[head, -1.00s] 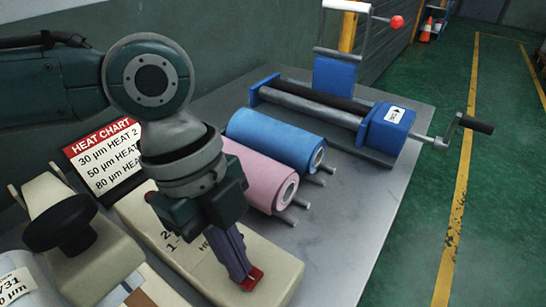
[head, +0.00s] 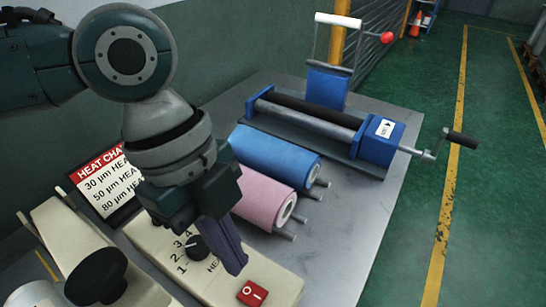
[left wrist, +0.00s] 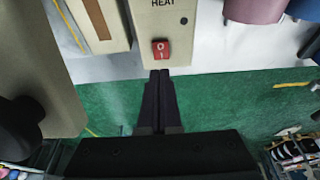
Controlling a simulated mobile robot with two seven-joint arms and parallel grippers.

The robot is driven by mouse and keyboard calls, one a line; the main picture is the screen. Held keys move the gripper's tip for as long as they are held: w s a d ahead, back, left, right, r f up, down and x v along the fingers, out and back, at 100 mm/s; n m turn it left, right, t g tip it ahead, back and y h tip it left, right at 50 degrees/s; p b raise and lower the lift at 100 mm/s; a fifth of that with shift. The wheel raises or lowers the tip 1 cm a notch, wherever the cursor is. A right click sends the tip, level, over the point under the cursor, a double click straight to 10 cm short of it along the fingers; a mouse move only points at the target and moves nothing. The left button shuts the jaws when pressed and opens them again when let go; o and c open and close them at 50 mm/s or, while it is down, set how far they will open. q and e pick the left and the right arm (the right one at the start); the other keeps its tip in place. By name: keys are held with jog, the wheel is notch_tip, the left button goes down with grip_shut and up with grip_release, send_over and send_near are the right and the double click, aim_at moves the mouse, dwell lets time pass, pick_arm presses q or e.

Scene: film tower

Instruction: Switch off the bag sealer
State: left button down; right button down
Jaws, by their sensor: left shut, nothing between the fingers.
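The bag sealer's cream control box (head: 275,280) stands at the front of the grey table. It carries a black heat dial (head: 197,248) and a red rocker switch (head: 252,292) marked O and I. The switch also shows in the left wrist view (left wrist: 160,49); I cannot tell which side is pressed in. My left gripper (head: 238,268) is shut and empty, pointing down just behind the switch in the head view and apart from it. In the left wrist view its closed fingertips (left wrist: 160,73) lie just below the switch. My right gripper is not in view.
A cream press with a black knob (head: 96,278) stands at the left. Behind the box are a pink roll (head: 262,196), a blue roll (head: 275,153), a heat chart (head: 103,180) and a blue roller device with a crank (head: 380,143). The table's right side is clear.

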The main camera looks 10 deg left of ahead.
pick_arm(q)
jog(key=a+v, duration=0.1)
jog(key=v, duration=0.5)
jog(key=shift+w+a, duration=0.2)
jog(key=shift+a, duration=0.05)
jog(key=shift+r, duration=0.1)
